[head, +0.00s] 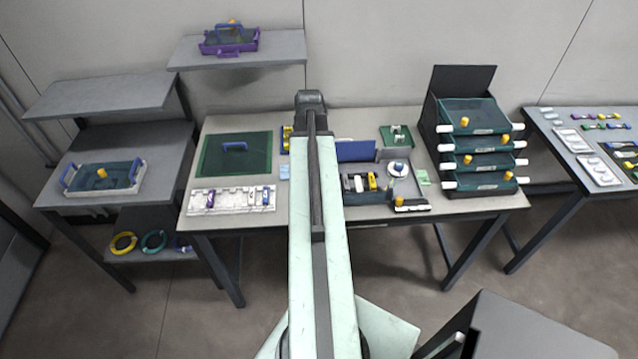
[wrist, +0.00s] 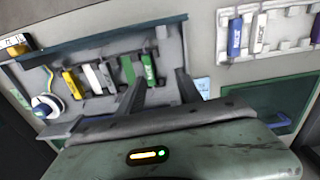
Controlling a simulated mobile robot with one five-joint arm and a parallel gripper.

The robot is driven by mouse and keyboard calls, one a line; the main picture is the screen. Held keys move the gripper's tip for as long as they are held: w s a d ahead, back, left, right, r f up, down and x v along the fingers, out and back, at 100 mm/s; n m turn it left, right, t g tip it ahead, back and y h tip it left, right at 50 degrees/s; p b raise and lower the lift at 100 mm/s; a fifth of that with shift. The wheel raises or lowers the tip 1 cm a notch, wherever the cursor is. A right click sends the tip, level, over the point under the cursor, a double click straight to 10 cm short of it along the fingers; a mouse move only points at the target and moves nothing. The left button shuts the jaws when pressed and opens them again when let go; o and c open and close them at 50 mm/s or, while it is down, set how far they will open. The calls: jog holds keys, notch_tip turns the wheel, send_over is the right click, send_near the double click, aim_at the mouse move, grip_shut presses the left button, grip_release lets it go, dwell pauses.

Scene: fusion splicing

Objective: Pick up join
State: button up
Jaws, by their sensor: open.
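My gripper (wrist: 155,88) shows in the wrist view with its two dark fingers apart and nothing held between them. Past the fingertips is a grey open case (wrist: 97,103) with a row of small blocks. Two green blocks lie closest to the fingers, one (wrist: 149,68) in line with the gap and one (wrist: 128,70) near the left finger. A yellow block (wrist: 72,84) and white blocks (wrist: 92,79) sit further left. I cannot tell which piece is the join. In the head view the case (head: 381,201) is partly hidden by my arm, and my fingers are hidden.
A white spool (wrist: 45,105) sits at the case's left in the wrist view. A white rack (head: 230,209) with a few blocks and a green mat (head: 215,165) lie on the table's left. Stacked trays (head: 479,142) stand at the right. The blue lid (head: 356,151) stands upright.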

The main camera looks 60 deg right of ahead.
jog(key=shift+s+d+m, duration=0.3)
jog(key=shift+s+d, duration=0.45)
jog(key=shift+s, duration=0.3)
notch_tip(320, 180, down, 8)
jog(key=b, duration=0.8)
jog(key=shift+w+f, duration=0.1)
jog(key=shift+r, duration=0.2)
grip_shut()
